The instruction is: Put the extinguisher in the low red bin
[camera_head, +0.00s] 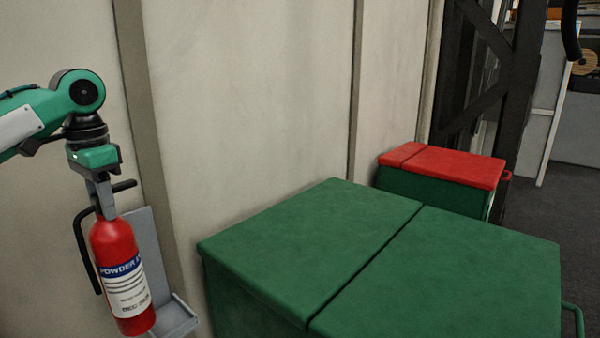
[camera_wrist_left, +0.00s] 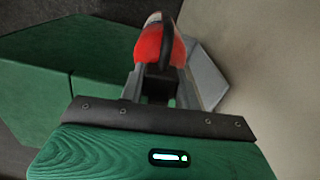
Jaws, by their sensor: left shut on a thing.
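The red extinguisher (camera_head: 120,270) with a white and blue "POWDER" label hangs nearly upright, slightly tilted, at the left of the head view. My left gripper (camera_head: 104,205) is shut on its top, near the black handle and hose. The extinguisher (camera_wrist_left: 155,45) also shows beyond the fingers of my left gripper (camera_wrist_left: 160,85) in the left wrist view. The low red bin (camera_head: 455,168), with a red lid and green body, stands at the back right by the wall; its lid is closed. My right gripper is not in view.
A grey wall bracket (camera_head: 172,318) is right behind and below the extinguisher; I cannot tell whether they touch. A large green bin (camera_head: 470,270) with a closed two-part lid fills the front right, before the red bin. Dark floor (camera_head: 565,215) is free at right.

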